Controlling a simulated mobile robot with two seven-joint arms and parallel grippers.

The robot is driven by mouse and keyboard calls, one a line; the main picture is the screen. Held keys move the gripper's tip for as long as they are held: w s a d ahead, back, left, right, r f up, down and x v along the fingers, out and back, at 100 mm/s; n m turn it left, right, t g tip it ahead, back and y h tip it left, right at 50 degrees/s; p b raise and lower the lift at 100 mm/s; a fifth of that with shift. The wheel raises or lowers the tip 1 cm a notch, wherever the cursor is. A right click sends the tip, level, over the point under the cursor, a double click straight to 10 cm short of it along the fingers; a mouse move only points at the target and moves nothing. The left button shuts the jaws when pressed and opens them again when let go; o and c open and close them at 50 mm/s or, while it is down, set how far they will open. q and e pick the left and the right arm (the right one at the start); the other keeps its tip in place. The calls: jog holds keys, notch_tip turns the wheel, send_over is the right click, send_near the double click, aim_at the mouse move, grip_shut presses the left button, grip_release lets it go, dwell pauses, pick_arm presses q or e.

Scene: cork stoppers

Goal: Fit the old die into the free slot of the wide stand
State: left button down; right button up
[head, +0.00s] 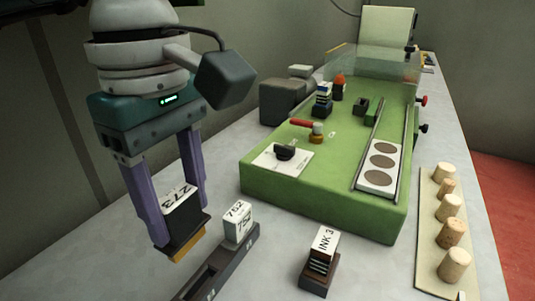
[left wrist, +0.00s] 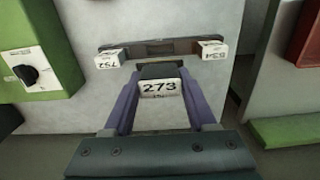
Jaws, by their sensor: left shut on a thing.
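My left gripper (head: 182,226), with purple fingers, is shut on the old die (head: 184,222), a dark block with a white face marked 273 and a yellowish lower end. It is held above the table, left of the wide stand (head: 222,266) in the head view. In the left wrist view the die (left wrist: 160,88) is between the fingers, and the dark, long stand (left wrist: 165,46) lies beyond it. A block marked 752 (head: 238,222) sits at one end of the stand and one marked 534 (left wrist: 213,50) at the other. The gap between them looks empty. My right gripper is not in view.
A small stand with an ink block (head: 323,242) stands to the right. A green machine (head: 320,205) fills the middle of the table. Several corks (head: 448,207) stand on a board (head: 427,240) at the right.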

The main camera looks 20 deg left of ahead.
aim_at(190, 247)
pick_arm(q)
jog(key=shift+w, duration=0.1)
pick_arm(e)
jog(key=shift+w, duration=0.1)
pick_arm(q)
jog(key=shift+f+b, duration=0.65)
jog(key=shift+f, duration=0.3)
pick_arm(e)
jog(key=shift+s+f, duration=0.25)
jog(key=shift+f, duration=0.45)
pick_arm(q)
jog(key=shift+f+b, duration=1.45)
jog(key=shift+f, duration=0.9)
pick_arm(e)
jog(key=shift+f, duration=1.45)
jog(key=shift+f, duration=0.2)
pick_arm(q)
jog(key=shift+f+b, duration=0.35)
jog(key=shift+b, duration=0.3)
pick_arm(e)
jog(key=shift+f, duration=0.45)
pick_arm(q)
jog(key=shift+s+d+f+b, duration=0.15)
jog(key=shift+s+f+b, duration=0.05)
jog(key=shift+f+b, duration=0.7)
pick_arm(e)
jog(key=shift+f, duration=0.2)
